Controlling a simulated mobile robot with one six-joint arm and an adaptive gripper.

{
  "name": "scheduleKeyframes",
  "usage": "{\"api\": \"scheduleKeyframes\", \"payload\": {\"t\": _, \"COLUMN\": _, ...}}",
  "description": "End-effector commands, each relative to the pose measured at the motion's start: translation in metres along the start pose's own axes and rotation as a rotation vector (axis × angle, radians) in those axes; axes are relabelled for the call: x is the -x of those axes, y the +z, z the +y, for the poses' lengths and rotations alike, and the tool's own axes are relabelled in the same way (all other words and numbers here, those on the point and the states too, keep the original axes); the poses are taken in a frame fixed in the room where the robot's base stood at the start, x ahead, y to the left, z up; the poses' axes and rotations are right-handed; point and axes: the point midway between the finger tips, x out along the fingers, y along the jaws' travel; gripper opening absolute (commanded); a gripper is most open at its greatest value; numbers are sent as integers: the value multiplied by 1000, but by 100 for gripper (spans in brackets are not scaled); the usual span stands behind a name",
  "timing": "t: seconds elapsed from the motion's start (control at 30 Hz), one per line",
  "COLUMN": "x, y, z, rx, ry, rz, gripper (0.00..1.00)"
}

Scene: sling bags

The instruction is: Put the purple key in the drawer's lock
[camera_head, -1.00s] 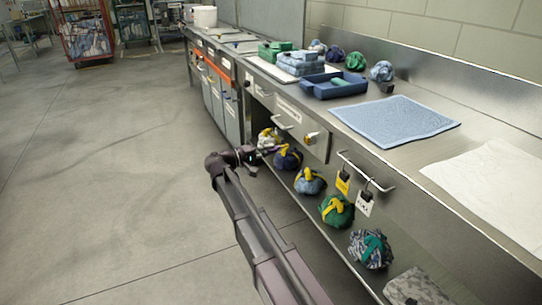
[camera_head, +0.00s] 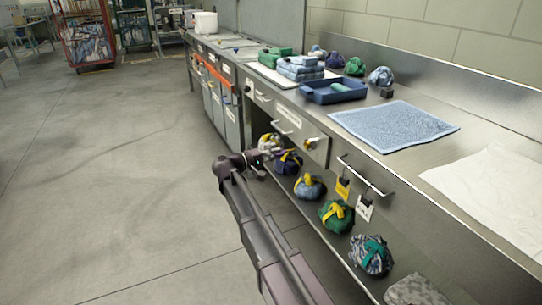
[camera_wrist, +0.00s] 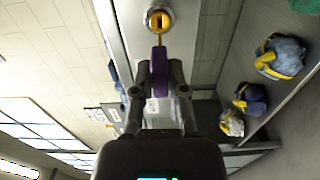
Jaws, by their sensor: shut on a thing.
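The purple key (camera_wrist: 160,80) is between the fingers of my gripper (camera_wrist: 160,72) in the wrist view, its brass shaft pointing at the lock. The drawer's lock (camera_wrist: 158,20) is a brass cylinder in a pale ring, straight ahead of the key. The shaft's tip is at or just short of the lock; I cannot tell whether it touches. In the head view the lock (camera_head: 311,143) sits on the grey drawer front (camera_head: 300,133), and my gripper (camera_head: 276,154) is to its left and slightly lower. The key is too small to make out clearly there.
Several tied sling bags, including a blue one (camera_head: 309,187) and a green one (camera_head: 336,215), sit on the shelf under the counter. Two tags, one yellow (camera_head: 343,187), hang from a rail right of the drawer. The floor to the left is clear.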

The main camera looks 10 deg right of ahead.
Motion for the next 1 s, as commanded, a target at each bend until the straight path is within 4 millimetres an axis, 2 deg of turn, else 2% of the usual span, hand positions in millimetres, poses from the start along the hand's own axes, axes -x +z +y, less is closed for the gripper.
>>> {"api": "scheduleKeyframes", "payload": {"t": 0.2, "x": -16, "y": 0, "z": 0, "rx": 0, "ry": 0, "rz": -1, "gripper": 0}}
{"api": "scheduleKeyframes", "payload": {"t": 0.5, "x": -30, "y": 0, "z": 0, "rx": 0, "ry": 0, "rz": -1, "gripper": 0}}
{"api": "scheduleKeyframes", "payload": {"t": 1.0, "x": -34, "y": 0, "z": 0, "rx": 0, "ry": 0, "rz": 0, "gripper": 0}}
